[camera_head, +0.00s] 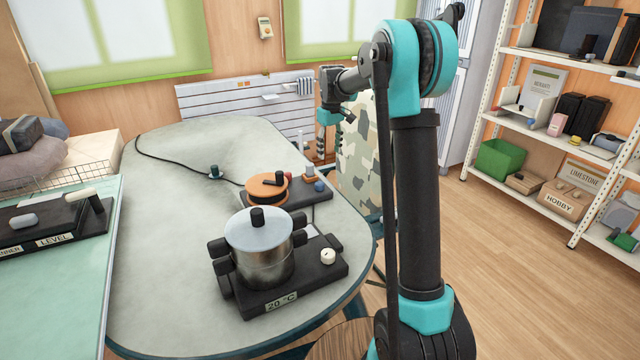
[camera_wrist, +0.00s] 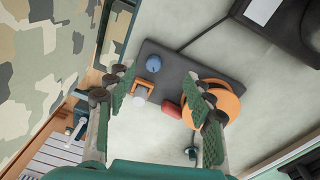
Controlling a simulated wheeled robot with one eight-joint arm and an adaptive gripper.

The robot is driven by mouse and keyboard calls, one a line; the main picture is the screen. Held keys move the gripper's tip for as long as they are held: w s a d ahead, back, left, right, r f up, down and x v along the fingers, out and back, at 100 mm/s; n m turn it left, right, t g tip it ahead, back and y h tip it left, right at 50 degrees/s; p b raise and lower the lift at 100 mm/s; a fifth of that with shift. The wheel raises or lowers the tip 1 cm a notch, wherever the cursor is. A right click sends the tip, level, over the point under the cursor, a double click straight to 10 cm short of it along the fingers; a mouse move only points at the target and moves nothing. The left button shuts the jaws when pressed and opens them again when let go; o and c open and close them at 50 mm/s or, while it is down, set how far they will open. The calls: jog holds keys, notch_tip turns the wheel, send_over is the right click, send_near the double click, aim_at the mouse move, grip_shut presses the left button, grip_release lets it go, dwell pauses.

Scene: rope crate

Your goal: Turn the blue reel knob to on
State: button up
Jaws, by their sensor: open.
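The blue knob (camera_head: 319,186) sits at the right end of the dark reel base, near the table's right edge. In the wrist view the blue knob (camera_wrist: 153,64) is round and lies just beyond my fingertips, between their lines. Its pointer and on/off marks are too small to read. My gripper (camera_head: 328,125) is raised above and behind the reel base in the head view, apart from the knob. In the wrist view my gripper (camera_wrist: 160,84) has its two green-padded fingers spread apart with nothing held between them.
The orange reel (camera_head: 267,188) shares the base (camera_wrist: 190,70) with a red piece (camera_wrist: 172,108) and a small white-and-orange piece (camera_wrist: 140,90) close to the blue knob. A metal pot (camera_head: 259,250) stands in front. A camouflage panel (camera_head: 358,150) rises beyond the table's right edge.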

jog(key=n, duration=0.1)
send_over(320, 183)
jog(key=shift+g, duration=0.4)
notch_tip(320, 183, down, 18)
jog(key=shift+r, duration=0.15)
jog(key=c, duration=1.2)
